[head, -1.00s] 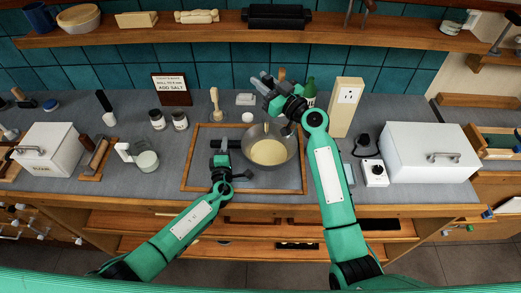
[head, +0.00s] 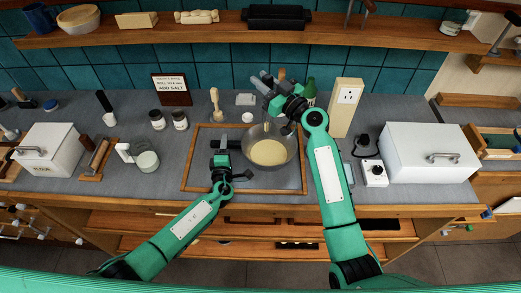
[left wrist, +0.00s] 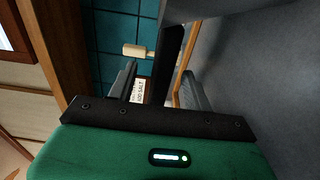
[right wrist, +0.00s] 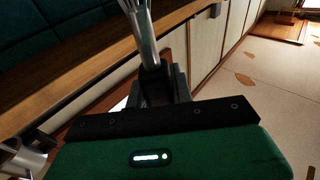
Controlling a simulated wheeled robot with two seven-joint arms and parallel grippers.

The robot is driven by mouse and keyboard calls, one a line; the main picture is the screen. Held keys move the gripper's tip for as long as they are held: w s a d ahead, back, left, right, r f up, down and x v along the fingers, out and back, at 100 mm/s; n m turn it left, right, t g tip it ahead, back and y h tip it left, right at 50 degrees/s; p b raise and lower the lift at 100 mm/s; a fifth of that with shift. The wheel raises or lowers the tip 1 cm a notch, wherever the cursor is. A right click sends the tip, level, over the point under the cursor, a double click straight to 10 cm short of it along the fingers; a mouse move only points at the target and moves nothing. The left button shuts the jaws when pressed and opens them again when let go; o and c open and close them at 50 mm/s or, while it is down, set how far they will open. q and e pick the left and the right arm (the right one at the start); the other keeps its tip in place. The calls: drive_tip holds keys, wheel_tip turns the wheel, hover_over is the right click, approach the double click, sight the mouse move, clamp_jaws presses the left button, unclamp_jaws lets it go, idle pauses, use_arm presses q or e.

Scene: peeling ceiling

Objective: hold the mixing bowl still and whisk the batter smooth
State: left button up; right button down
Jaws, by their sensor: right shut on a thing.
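The grey metal mixing bowl (head: 290,151) stands inside the wooden frame on the counter, with pale batter (head: 270,153) in it. Its dark handle (head: 232,144) points left and also shows in the left wrist view (left wrist: 171,65). My left gripper (head: 222,160) is open at the handle, its fingers on either side of it and apart. My right gripper (head: 268,88) is above and behind the bowl, shut on a whisk. The whisk's steel handle (right wrist: 143,38) rises from the fingers in the right wrist view, its wires cut off at the top edge. The whisk is hard to make out in the head view.
A wooden frame (head: 184,172) surrounds the bowl. A jug (head: 147,161), two jars (head: 157,120) and a sign (head: 172,89) stand left. A socket post (head: 346,105), a green bottle (head: 309,90) and a white box (head: 430,150) stand right.

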use_arm(q)
drive_tip(key=o, duration=0.8)
drive_tip(key=shift+o, duration=0.2)
